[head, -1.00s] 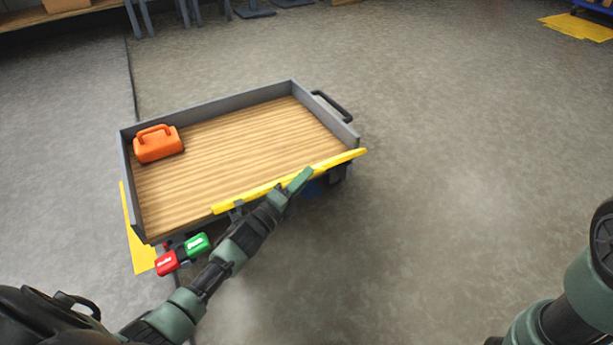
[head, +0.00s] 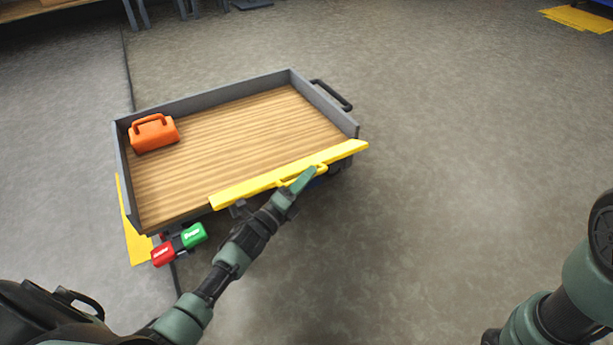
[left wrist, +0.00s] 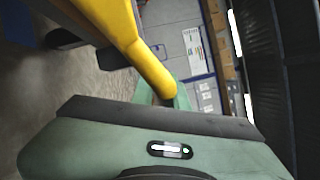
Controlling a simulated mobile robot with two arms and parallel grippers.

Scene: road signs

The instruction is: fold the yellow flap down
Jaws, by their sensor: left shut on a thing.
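The yellow flap (head: 250,187) runs along the near side of the wooden-floored cart (head: 235,130) in the head view. It shows as a broad tilted strip, with a yellow handle on its near side. My left gripper (head: 306,180) is shut on that handle, near the flap's right half. In the left wrist view the yellow handle (left wrist: 151,70) runs down between the green fingers (left wrist: 172,95), which partly hide it. My right arm shows at the right edge of the head view, but its gripper cannot be made out.
An orange case (head: 153,133) stands in the cart's far left corner. Red (head: 163,254) and green (head: 194,236) blocks with lettering sit below the cart's near left corner. A black handle (head: 332,95) juts from its right end. The floor to the right is clear.

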